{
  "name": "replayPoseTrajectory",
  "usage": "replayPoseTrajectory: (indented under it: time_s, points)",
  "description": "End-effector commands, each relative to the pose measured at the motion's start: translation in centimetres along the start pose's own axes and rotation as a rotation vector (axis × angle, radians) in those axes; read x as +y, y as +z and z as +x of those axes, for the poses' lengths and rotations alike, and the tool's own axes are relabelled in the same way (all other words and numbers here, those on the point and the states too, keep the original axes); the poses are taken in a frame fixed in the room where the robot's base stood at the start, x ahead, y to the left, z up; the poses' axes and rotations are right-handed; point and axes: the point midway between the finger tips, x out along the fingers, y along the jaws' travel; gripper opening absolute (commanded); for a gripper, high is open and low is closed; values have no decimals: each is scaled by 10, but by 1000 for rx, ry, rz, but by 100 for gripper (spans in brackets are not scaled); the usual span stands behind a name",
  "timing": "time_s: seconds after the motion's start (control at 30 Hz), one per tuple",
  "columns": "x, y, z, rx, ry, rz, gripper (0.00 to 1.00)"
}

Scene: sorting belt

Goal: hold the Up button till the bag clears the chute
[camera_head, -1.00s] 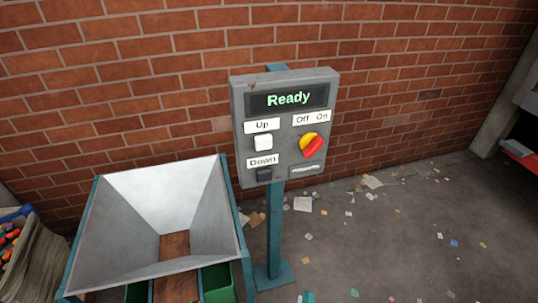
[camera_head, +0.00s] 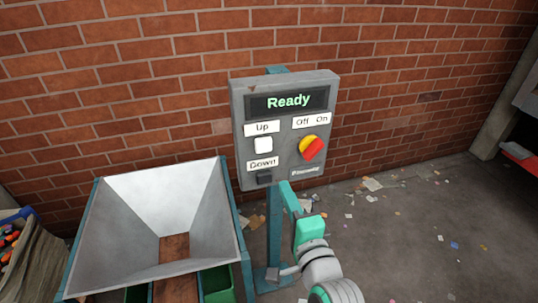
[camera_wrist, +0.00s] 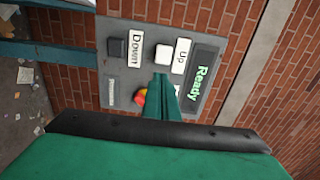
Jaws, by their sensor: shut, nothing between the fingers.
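The grey control box (camera_head: 240,150) shows "Ready" in green on its display (camera_head: 288,102). The white Up button (camera_head: 263,145) sits under its label, above the dark Down button (camera_head: 264,177). My gripper (camera_head: 285,187) is shut and empty, in front of the box's lower edge in the head view. In the wrist view its green fingers (camera_wrist: 161,80) point towards the panel, just below the white Up button (camera_wrist: 163,54) in the picture. Contact does not show. The metal chute (camera_head: 200,205) stands left of the post. A bag (camera_head: 42,262) with coloured bits stands at the left edge.
A red and yellow Off/On knob (camera_head: 313,149) is right of the Up button. A teal post (camera_head: 273,235) carries the box. A brick wall (camera_head: 420,90) stands behind. Litter lies on the floor at the right, which is otherwise open.

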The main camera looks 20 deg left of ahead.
Motion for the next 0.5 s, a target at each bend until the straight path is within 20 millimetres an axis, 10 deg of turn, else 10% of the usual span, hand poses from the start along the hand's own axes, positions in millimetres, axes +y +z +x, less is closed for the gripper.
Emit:
replayPoseTrajectory:
  time_s: [0.5]
  points:
    - [-7,3,4,-15,-3,12,0]
